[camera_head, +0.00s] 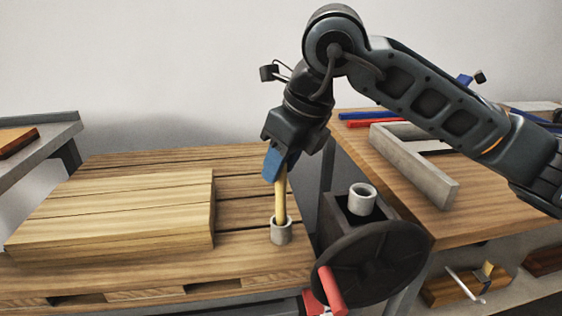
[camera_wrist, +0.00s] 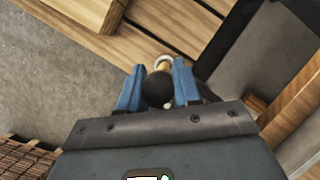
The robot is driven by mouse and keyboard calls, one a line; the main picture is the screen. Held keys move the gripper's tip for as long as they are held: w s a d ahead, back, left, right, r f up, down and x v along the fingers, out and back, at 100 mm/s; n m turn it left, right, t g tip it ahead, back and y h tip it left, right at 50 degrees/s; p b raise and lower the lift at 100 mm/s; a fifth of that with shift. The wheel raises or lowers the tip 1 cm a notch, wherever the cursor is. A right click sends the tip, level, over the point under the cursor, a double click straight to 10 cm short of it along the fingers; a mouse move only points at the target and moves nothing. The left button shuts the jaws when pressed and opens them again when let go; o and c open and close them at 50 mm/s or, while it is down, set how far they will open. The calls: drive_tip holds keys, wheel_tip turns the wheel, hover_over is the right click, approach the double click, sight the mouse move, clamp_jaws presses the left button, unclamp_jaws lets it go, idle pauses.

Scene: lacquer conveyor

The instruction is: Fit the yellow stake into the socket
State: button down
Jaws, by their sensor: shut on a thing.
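The yellow stake (camera_head: 281,204) stands nearly upright, tilted slightly, on the slatted wooden table in the head view. Its lower end shows within the mouth of the grey cylindrical socket (camera_head: 281,234); how deep it sits is hidden. My gripper (camera_head: 274,166) is above the socket, its blue fingers shut on the stake's upper part. In the wrist view, a dark round end lies between the fingers (camera_wrist: 158,88). A bit of the yellow stake (camera_wrist: 163,67) and the pale socket rim (camera_wrist: 164,58) show just beyond it.
A thick wooden board (camera_head: 120,215) lies left of the socket. A dark handwheel (camera_head: 372,265) with a red handle stands close at right, by a second grey cylinder (camera_head: 362,199). A grey frame (camera_head: 425,170) lies on the right table. Bare slats show behind the socket.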

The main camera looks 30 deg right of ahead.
drive_tip(key=shift+f+b, duration=1.05)
drive_tip(key=shift+f, duration=0.05)
drive_tip(key=c, duration=0.7)
unclamp_jaws()
drive_tip(key=shift+r, duration=0.1)
drive_tip(key=p+v, duration=0.1)
drive_tip(key=v, duration=0.6)
drive_tip(key=shift+s+r, duration=0.15)
drive_tip(key=shift+r, duration=0.15)
